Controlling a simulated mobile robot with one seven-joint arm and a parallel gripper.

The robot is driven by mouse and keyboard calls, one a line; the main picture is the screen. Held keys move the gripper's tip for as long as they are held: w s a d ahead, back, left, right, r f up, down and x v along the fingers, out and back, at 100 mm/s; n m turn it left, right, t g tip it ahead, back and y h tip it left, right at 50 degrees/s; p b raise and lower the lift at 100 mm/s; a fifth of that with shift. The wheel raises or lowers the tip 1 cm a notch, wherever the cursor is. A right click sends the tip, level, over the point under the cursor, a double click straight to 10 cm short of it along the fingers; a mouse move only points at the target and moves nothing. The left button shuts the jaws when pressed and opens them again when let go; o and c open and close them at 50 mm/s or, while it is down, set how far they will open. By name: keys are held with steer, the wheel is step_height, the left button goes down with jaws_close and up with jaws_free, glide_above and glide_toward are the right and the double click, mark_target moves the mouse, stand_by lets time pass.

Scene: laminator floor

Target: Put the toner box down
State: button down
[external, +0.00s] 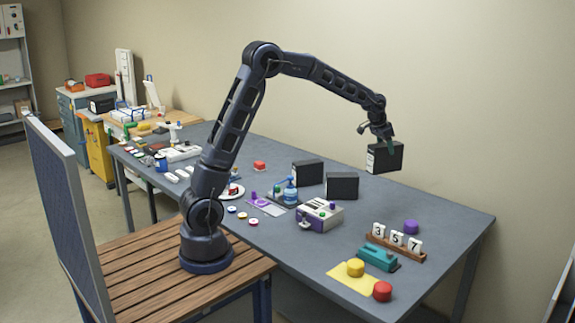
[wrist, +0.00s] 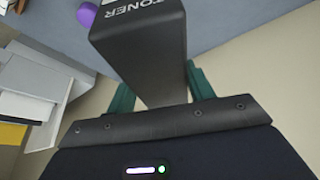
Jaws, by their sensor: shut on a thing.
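The toner box (wrist: 140,45) is dark grey with white TONER lettering on its face. In the wrist view it sits between the green fingers of my gripper (wrist: 158,92), which is shut on it. In the external view the toner box (external: 386,158) hangs from my gripper (external: 380,137) above the back edge of the grey table (external: 440,212), near the wall. It looks roughly upright and clear of the tabletop. The gripper covers the box's near end in the wrist view.
Two similar black boxes (external: 307,173) (external: 342,186) stand on the table left of the held box.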

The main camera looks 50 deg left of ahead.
steer(key=shift+s+d+f, duration=0.1)
steer(key=shift+s+d, duration=0.05)
steer(key=shift+d, duration=0.05)
step_height(320, 180, down, 20)
stand_by(0.6)
steer(key=c, duration=0.6)
jaws_free()
